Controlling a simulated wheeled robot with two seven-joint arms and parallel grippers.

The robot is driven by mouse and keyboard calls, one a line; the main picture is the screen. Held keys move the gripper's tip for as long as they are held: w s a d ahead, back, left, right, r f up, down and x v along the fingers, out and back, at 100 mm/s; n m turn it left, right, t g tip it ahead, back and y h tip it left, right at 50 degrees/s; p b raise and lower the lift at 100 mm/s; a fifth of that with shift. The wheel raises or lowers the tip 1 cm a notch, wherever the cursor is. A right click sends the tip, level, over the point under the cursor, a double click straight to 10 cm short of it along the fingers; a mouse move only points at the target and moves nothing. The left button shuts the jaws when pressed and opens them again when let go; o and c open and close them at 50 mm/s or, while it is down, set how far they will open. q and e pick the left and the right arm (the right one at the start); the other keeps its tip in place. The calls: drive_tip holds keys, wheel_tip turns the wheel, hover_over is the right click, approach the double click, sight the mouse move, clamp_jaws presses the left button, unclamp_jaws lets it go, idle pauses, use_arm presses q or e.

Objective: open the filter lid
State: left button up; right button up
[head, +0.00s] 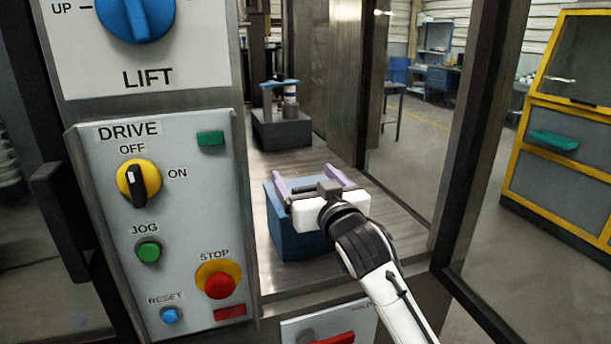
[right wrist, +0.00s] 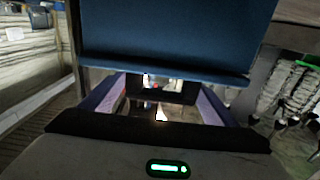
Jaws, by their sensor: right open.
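A blue box (head: 297,236) stands on the metal deck inside the machine; I take it to be the filter housing. My right gripper (head: 312,180) is at the box's top, with its two purple fingers apart and nothing seen between them. The gripper body hides part of the box, so I cannot tell where the lid's edge is or whether it is raised. In the right wrist view a broad blue panel (right wrist: 175,35) with a lip fills the top, just beyond the open fingers. Contact cannot be made out. My left gripper is not in view.
A control panel (head: 180,285) with a yellow DRIVE switch (head: 138,184) and a red STOP button (head: 219,285) stands at left. A dark block with a blue and white device (head: 283,125) is farther back on the deck. A dark door frame (head: 462,150) rises at right.

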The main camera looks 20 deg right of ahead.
drive_tip(key=shift+w, duration=0.15)
drive_tip(key=shift+c, duration=0.4)
drive_tip(key=c, duration=1.4)
drive_tip(key=shift+c, duration=0.2)
